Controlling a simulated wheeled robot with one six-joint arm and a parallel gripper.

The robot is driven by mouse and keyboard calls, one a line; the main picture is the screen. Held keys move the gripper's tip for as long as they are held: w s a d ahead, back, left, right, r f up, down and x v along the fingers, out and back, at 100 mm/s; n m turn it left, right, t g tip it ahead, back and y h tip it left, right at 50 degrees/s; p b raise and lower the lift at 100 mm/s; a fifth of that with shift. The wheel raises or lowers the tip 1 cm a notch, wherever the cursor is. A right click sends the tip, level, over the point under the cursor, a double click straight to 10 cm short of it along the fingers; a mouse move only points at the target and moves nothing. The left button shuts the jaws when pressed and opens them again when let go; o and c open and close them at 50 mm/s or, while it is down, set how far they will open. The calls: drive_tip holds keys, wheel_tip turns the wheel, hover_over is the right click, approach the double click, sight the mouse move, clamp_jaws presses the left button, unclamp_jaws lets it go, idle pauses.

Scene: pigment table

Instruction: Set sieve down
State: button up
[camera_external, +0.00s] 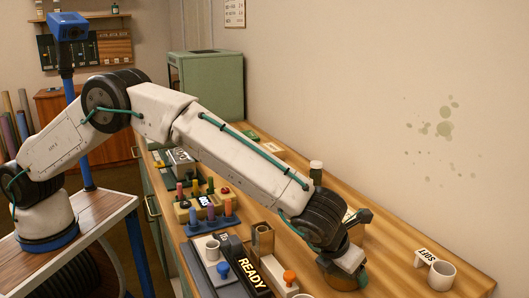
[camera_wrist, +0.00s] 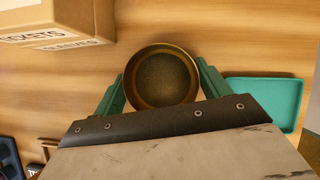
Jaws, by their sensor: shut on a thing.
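The sieve (camera_wrist: 162,75) is a round, brass-coloured pan with a raised rim and a darker, mesh-like bottom. It shows in the middle of the wrist view, seen from above. My gripper (camera_wrist: 160,88) has a green finger on each side of it and is shut on it. The wooden tabletop shows around the sieve; whether the sieve touches it I cannot tell. In the external view my gripper (camera_external: 345,264) is low over the right part of the table, and its fingertips are hard to make out.
In the wrist view a cardboard box (camera_wrist: 60,18) with printed lettering is at upper left and a teal tray (camera_wrist: 265,104) at right. In the external view a white cup (camera_external: 441,275) and SOFT sign (camera_external: 428,256) stand right of my gripper. A READY panel (camera_external: 252,277) lies left.

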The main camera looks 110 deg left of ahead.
drive_tip(key=o, duration=1.1)
